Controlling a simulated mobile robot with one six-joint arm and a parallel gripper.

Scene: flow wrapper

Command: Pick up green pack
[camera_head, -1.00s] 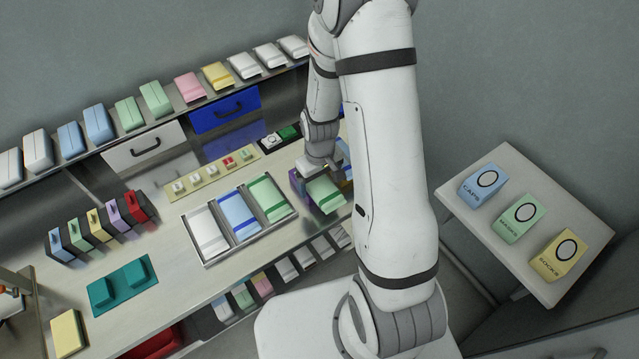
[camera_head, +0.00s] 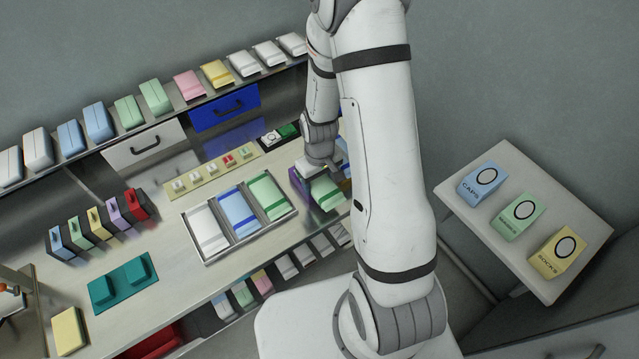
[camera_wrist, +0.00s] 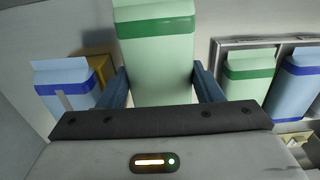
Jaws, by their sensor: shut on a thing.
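A pale green pack (camera_head: 326,194) with a darker green band is at my gripper, at the right end of the bench in the head view. In the wrist view the green pack (camera_wrist: 158,62) sits between the two blue-grey fingers of my gripper (camera_wrist: 160,88), which are shut on its sides. Its lower end is hidden by the gripper body. My arm hides part of the area around it in the head view. Another green pack (camera_head: 268,195) lies in the right compartment of the metal tray (camera_head: 207,262); it also shows in the wrist view (camera_wrist: 248,72).
The tray also holds a white pack (camera_head: 204,227) and a blue pack (camera_head: 238,213). A blue-banded pack (camera_wrist: 66,90) stands close left of my gripper in the wrist view. A side table (camera_head: 572,207) carries blue, green and yellow labelled boxes.

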